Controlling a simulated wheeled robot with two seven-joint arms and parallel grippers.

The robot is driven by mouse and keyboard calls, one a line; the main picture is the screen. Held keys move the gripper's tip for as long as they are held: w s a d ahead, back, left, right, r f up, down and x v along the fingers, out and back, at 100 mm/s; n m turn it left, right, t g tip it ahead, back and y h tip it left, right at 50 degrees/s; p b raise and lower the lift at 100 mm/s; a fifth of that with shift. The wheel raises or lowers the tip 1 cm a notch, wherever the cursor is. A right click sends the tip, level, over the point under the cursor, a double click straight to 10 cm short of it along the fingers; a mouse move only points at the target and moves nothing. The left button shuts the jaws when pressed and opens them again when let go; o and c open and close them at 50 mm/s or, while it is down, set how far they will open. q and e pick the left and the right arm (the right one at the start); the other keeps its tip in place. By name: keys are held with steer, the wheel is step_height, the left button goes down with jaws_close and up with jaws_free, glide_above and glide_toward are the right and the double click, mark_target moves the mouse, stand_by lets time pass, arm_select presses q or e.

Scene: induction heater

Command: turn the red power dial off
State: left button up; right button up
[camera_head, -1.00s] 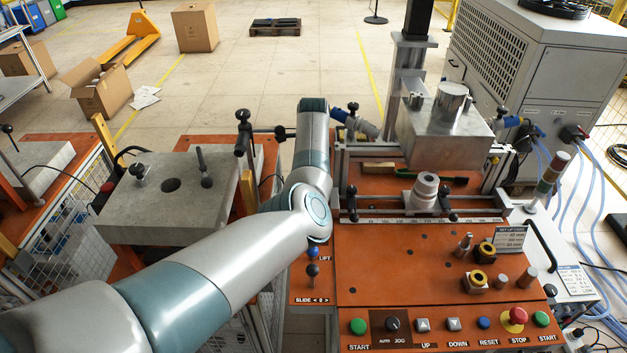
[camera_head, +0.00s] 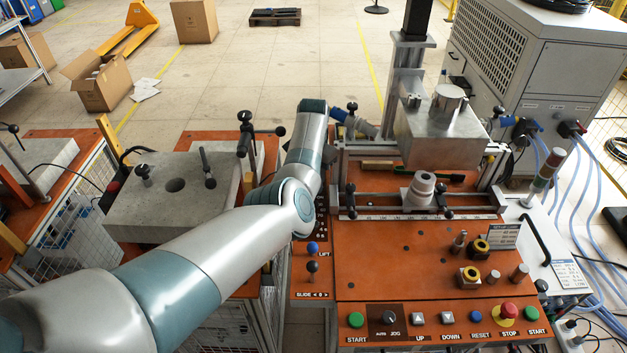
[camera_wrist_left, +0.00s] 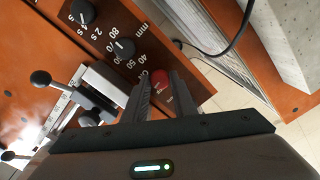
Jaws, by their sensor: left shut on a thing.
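The red power dial (camera_wrist_left: 160,80) shows in the left wrist view, on a dark panel with white numbers at the edge of the orange machine top. My left gripper (camera_wrist_left: 159,86) has its two fingers on either side of the dial and is shut on it. The dial's lower part and any pointer mark are hidden or too small to read. In the head view my left arm covers the dial and the gripper. My right gripper is in neither view.
Two black dials, one nearer (camera_wrist_left: 123,48) and one farther (camera_wrist_left: 82,12), sit on the same panel. Black clamp knobs (camera_wrist_left: 41,78) stand close on the left. A grey block (camera_head: 165,205) stands left of my arm. Front push buttons (camera_head: 418,318) line the machine's edge.

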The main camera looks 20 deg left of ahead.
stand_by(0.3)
arm_select(q)
steer(key=o, duration=1)
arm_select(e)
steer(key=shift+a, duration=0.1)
arm_select(q)
steer(key=shift+o, duration=0.2)
steer(key=shift+m, duration=0.3)
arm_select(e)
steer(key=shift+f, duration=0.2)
